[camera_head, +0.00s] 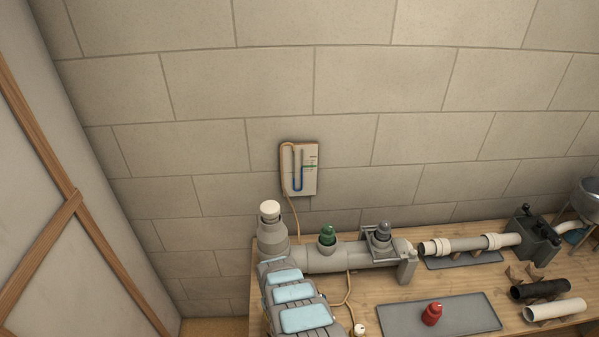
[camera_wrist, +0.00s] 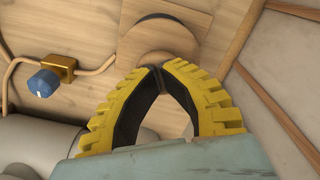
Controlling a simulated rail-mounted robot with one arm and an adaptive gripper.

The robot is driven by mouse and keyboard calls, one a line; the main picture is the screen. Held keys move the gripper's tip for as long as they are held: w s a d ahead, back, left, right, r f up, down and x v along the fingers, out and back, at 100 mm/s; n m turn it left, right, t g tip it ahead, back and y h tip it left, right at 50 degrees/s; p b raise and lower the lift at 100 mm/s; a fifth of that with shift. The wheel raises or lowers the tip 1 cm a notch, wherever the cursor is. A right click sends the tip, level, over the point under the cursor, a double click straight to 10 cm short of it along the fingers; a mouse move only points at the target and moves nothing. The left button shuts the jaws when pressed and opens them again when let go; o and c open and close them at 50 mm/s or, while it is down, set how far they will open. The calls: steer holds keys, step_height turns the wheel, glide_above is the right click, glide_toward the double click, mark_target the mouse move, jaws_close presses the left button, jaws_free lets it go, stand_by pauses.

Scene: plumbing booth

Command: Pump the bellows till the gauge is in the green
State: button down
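The gauge (camera_head: 299,168) is a white board with a U-shaped tube on the wall. Blue liquid shows low in the tube, and a small green mark sits at its right side; the exact level is too small to read. In the wrist view my gripper (camera_wrist: 160,72) has yellow-and-black fingers with tips together, nothing visible between them. Just beyond the tips is a round wooden piece (camera_wrist: 158,38) with a dark top, perhaps part of the bellows; I cannot tell whether they touch. No bellows is clearly identifiable in the head view, where my arm covers part of the bench.
A grey pipe (camera_head: 345,256) with a green plug (camera_head: 327,236) runs along the workbench (camera_head: 362,296). A red plug (camera_head: 432,313) stands on a grey mat (camera_head: 395,316). Loose pipes lie at right. A blue knob (camera_wrist: 44,82) sits on a brass fitting (camera_wrist: 61,67) beside a tan hose.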

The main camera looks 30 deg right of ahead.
steer(key=shift+r+p, duration=2.05)
steer(key=shift+r, duration=0.55)
steer(key=shift+f, duration=0.15)
steer(key=shift+f+b, duration=2.15)
steer(key=shift+f, duration=0.55)
steer(key=shift+r+p, duration=2.4)
steer(key=shift+r, duration=0.45)
steer(key=shift+a, duration=0.1)
